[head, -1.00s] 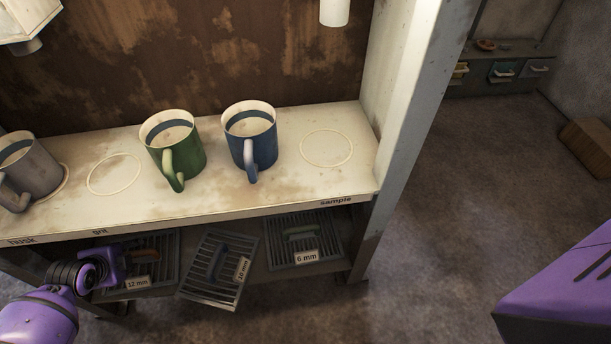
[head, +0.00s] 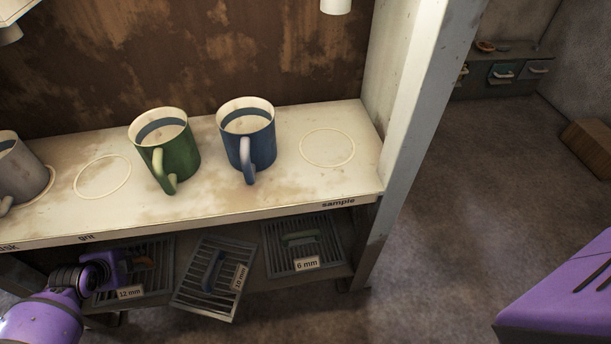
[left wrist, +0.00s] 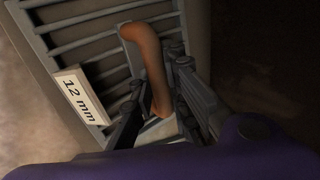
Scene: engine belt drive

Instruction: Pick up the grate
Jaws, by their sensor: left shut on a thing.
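Three slatted grey grates lie on the low shelf under the counter. The 12 mm grate (head: 162,250) is at the left and has an orange handle, which shows large in the left wrist view (left wrist: 146,58). The 10 mm grate (head: 190,296) has a dark blue handle and lies askew, jutting over the front. The 6 mm grate (head: 324,250) has a green handle and is at the right. My left gripper (head: 128,266) is shut on the orange handle of the 12 mm grate; its fingers (left wrist: 160,108) partly hide the handle's lower end.
The counter (head: 230,207) above carries a grey mug (head: 22,172), a green mug (head: 180,155) and a blue mug (head: 260,148), with empty ring marks between and beside them. A grey post (head: 415,130) bounds the shelf on the right. Open floor (head: 470,190) lies beyond it.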

